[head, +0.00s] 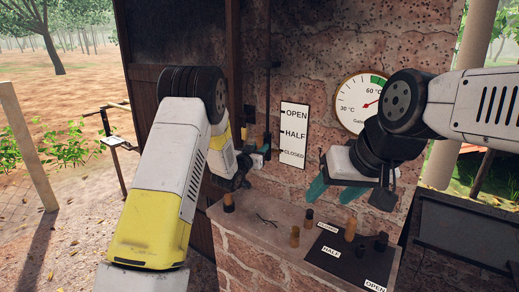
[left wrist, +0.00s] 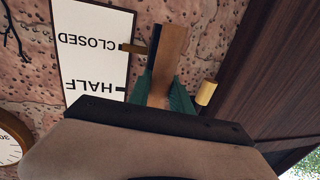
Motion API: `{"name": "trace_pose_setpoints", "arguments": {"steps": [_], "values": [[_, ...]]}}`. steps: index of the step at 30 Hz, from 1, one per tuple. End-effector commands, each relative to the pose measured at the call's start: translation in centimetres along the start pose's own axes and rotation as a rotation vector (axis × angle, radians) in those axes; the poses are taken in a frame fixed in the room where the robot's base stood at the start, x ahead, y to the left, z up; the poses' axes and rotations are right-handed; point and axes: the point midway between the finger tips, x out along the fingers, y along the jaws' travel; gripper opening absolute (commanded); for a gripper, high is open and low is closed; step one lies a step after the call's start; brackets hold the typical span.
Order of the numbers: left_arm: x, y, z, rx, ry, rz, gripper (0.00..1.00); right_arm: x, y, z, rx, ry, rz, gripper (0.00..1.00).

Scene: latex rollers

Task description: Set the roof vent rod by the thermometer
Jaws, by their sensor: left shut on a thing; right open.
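The roof vent rod (head: 268,70) runs down the brick wall left of the white OPEN/HALF/CLOSED plate (head: 294,135). My left gripper (head: 262,153) is at its lower end. In the left wrist view, the green fingers are shut on a wooden handle (left wrist: 170,55), and a brass pointer (left wrist: 133,48) beside it is level with CLOSED (left wrist: 88,42). The round thermometer (head: 358,98) hangs right of the plate. Its red needle points right, and a green band is at its upper right; my right arm covers its right edge. My right gripper (head: 335,188) is open and empty above the ledge.
A stone ledge (head: 260,232) runs below the wall. A black mat (head: 325,250) on it carries CLOSED, HALF and OPEN labels and several small amber and dark cylinders. A thin dark twig (head: 266,219) and another cylinder (head: 228,202) lie or stand further left. A wooden post is left of the rod.

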Motion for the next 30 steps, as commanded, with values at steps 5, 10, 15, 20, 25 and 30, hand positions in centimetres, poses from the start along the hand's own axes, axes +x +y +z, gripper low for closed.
{"name": "trace_pose_setpoints", "arguments": {"steps": [5,10,15,20,25,30], "values": [[0.0,-0.1,-0.1,0.0,0.0,-0.001,0.0,0.0,0.0,0.0,0.0,0.0,0.0,0.56],[0.0,-0.1,-2.9,-0.002,0.006,-0.003,0.0,0.0,0.0,0.0,0.0,0.0,0.0,0.56],[0.0,-0.1,-5.9,0.0,0.005,-0.002,0.0,0.0,0.0,0.0,0.0,0.0,0.0,0.56],[0.0,0.0,-6.5,0.0,0.002,0.0,0.0,0.0,0.0,0.0,0.0,0.0,0.0,0.56],[0.0,0.0,-6.5,0.001,0.002,0.0,0.0,0.0,0.0,0.0,0.0,0.0,0.0,0.56],[0.0,0.0,-6.5,0.001,0.001,0.0,0.47,0.0,0.0,0.0,0.0,0.0,0.0,0.56]]}}
